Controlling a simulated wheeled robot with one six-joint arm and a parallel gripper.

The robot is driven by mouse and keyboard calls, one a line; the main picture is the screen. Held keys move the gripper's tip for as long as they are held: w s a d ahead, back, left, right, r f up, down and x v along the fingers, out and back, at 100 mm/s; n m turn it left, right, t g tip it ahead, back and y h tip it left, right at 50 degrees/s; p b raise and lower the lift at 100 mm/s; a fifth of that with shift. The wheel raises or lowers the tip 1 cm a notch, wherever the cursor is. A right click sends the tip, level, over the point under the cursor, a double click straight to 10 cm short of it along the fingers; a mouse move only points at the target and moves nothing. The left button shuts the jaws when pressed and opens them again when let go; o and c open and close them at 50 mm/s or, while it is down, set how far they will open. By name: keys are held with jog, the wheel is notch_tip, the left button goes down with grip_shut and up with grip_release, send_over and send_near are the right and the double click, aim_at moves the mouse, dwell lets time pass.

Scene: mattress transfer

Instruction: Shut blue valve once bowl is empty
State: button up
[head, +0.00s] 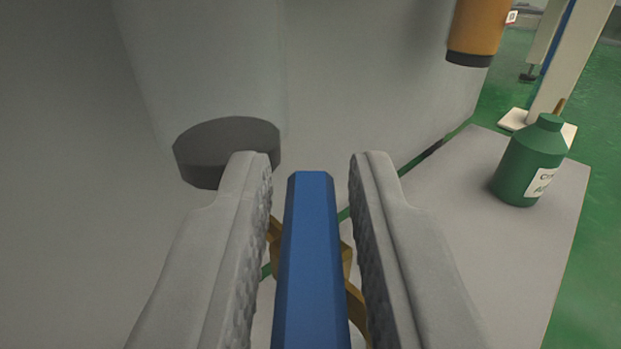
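The blue valve handle (312,255) is a long, straight bar in the lower middle of the head view. It runs between the two fingers of my gripper (310,185). The fingers are open, one on each side of the handle. A narrow gap shows on both sides near the fingertips, so they look apart from it. Brass-coloured valve parts (354,300) show partly below and behind the handle. The lower end of the handle leaves the picture at the bottom. No bowl can be made out in this view.
A large grey vessel wall with a dark round stub (226,150) stands close at the upper left. A green bottle (530,165) with a white label stands on the grey surface (490,240) at right. An orange cylinder (476,28) hangs at upper right. Green floor lies beyond.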

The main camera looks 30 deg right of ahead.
grip_shut()
jog(key=shift+a+m+h, duration=0.15)
jog(key=shift+m+h, duration=0.15)
jog(key=shift+h, duration=0.1)
jog(key=m+g+h, duration=0.2)
jog(key=g+h, duration=0.1)
jog(key=shift+w+a+m+h, duration=0.15)
jog(key=shift+m+h, duration=0.15)
jog(key=shift+m, duration=0.1)
jog(key=shift+w+a+m+g+h, duration=0.1)
jog(key=shift+w+m+g+h, duration=0.05)
jog(key=shift+m+g+h, duration=1.1)
jog(key=shift+w+a+m+g+h, duration=0.15)
jog(key=shift+m+g+h, duration=0.65)
jog(key=shift+g, duration=0.75)
jog(key=shift+m, duration=0.25)
